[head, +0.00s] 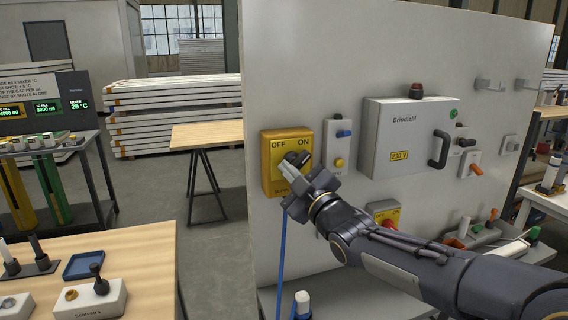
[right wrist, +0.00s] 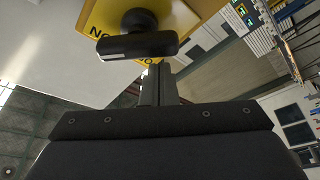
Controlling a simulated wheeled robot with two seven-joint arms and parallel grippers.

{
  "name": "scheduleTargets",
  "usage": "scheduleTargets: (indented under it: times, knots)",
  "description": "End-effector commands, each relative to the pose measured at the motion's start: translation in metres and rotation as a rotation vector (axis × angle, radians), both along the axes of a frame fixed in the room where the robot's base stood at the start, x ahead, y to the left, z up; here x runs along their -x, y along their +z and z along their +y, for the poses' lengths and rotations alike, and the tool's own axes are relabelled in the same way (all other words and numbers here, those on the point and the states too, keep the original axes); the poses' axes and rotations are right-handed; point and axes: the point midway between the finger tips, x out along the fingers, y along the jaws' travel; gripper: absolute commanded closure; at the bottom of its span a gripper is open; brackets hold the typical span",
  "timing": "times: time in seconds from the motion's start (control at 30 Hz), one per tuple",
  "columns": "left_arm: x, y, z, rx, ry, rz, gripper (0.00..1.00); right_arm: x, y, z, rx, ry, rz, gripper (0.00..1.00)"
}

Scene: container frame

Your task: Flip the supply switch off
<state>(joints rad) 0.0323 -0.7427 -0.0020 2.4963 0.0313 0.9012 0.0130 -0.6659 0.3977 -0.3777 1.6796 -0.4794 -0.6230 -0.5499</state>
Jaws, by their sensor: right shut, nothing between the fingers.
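The supply switch is a yellow box (head: 274,175) marked OFF on the left and ON on the right, mounted at the left edge of the upright grey panel (head: 350,62). Its black rotary handle (head: 298,157) is partly hidden by my right gripper (head: 292,176). In the right wrist view, the black handle (right wrist: 138,44) stands out from the yellow plate (right wrist: 100,14). My right gripper (right wrist: 158,72) is shut and empty, its fingertips right by the handle; I cannot tell whether they touch it. The exact handle angle is unclear. My left gripper is out of view.
Right of the switch are a small blue-and-yellow button box (head: 340,145), a grey Brindlefil cabinet (head: 408,137) and a second yellow switch with a red knob (head: 388,219). A blue cable (head: 281,262) hangs below. A wooden table (head: 140,262) stands at lower left.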

Motion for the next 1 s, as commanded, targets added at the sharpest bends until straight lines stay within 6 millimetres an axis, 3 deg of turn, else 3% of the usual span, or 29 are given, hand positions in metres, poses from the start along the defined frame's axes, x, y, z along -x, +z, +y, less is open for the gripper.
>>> scheduleTargets:
  times: [1.0]
  knots:
    - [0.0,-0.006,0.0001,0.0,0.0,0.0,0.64,-0.0004,-0.006,-0.0024,0.086,0.001,-0.029,1.0]
